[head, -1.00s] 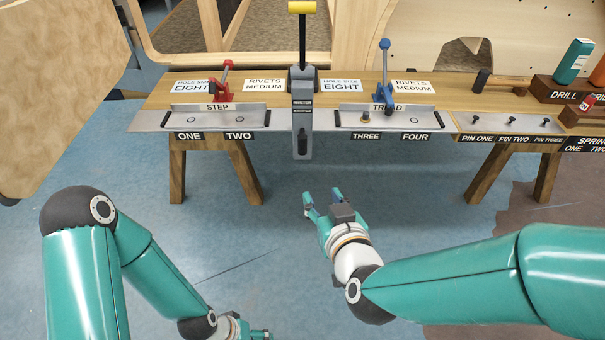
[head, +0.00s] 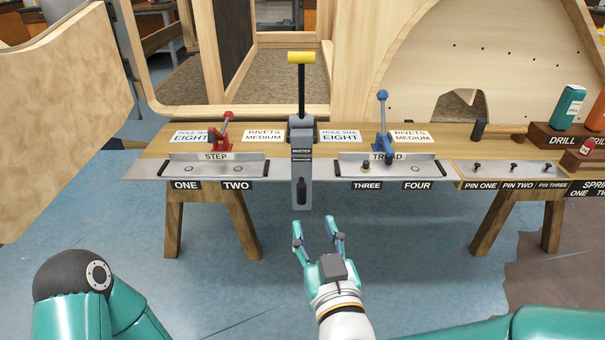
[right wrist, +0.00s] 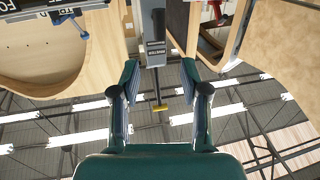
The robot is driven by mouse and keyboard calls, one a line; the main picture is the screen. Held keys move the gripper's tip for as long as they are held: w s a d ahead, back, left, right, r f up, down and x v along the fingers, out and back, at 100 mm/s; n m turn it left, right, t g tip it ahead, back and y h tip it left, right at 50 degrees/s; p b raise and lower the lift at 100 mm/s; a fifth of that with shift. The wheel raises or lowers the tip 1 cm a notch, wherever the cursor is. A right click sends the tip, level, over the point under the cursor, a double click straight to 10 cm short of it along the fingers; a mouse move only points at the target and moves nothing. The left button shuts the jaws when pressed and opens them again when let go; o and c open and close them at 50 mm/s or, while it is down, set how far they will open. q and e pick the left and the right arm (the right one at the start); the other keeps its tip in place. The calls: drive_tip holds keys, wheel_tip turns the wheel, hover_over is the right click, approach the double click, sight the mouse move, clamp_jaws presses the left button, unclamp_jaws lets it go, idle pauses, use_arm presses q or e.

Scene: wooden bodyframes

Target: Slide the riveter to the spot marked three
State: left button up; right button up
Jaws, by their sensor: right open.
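The riveter (head: 301,165) is a grey upright tool with a yellow-topped handle and a dark grip at its lower front. It stands at the front of the bench between the STEP and TREAD plates, left of the spot marked three (head: 367,185). My right gripper (head: 319,230) is open and empty, just below and slightly right of the riveter's lower end, apart from it in the head view. In the right wrist view, the riveter (right wrist: 155,50) shows upside down between the open fingers. My left gripper is out of view now.
The bench (head: 150,146) carries a red clamp (head: 222,130) at STEP and a blue clamp (head: 382,125) at TREAD. A small peg (head: 365,167) stands above mark three. Pins, a hammer (head: 480,130) and bottles are at right. The floor in front is clear.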

sight(303, 192)
drive_tip(key=w, duration=0.4)
drive_tip(key=w+a, duration=0.1)
drive_tip(key=w, duration=0.3)
drive_tip(key=w+a+b, duration=0.1)
drive_tip(key=w, duration=0.3)
drive_tip(key=shift+a+f, duration=0.1)
drive_tip(key=shift+a, duration=0.05)
drive_tip(key=shift+s, duration=0.1)
clamp_jaws()
